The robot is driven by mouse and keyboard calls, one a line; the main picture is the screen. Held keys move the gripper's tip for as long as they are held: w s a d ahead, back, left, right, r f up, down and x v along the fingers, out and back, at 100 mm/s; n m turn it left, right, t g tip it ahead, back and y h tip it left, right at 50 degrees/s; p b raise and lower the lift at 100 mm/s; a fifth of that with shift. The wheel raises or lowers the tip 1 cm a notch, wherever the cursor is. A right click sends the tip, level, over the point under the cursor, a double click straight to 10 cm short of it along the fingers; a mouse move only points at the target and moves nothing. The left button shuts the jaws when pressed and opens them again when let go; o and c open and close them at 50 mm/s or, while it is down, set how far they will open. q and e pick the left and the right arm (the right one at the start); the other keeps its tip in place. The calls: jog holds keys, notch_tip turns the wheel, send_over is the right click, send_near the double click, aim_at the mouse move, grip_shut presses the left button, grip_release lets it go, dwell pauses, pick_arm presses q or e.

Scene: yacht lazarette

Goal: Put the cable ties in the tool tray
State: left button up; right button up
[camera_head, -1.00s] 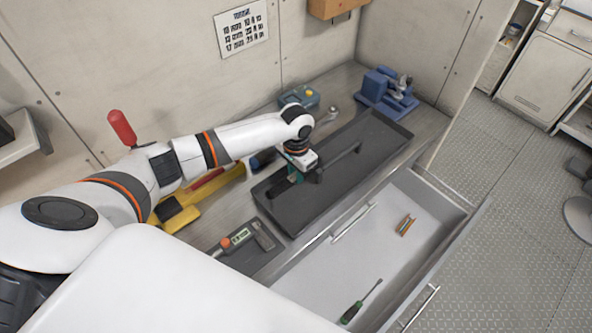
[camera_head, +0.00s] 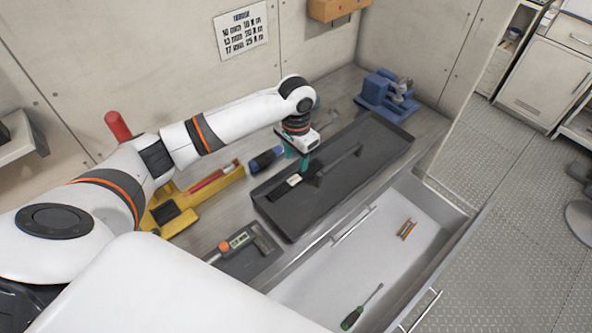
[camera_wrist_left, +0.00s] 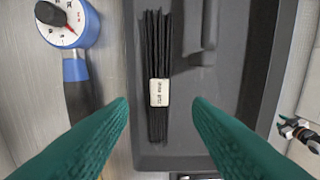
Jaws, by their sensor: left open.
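The cable ties, a black bundle with a white paper band, lie in the tool tray in the left wrist view (camera_wrist_left: 158,80); the band also shows in the head view (camera_head: 293,180). The dark grey tool tray (camera_head: 285,222) stands on the bench and has a raised central handle (camera_head: 340,163). My left gripper (camera_head: 303,165) is above the tray's left part, over the bundle. In the left wrist view its green fingers (camera_wrist_left: 160,112) are spread wide, with nothing between them. My right gripper is not in view.
An open drawer (camera_head: 345,257) in front holds a green screwdriver (camera_head: 352,319) and a small colourful bundle (camera_head: 406,229). A yellow holder (camera_head: 205,200), a hammer (camera_head: 240,240) and a blue-handled tool (camera_head: 266,158) lie left of the tray. A blue vise (camera_head: 386,95) stands behind.

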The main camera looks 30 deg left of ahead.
pick_arm(q)
jog(key=shift+r, duration=2.2)
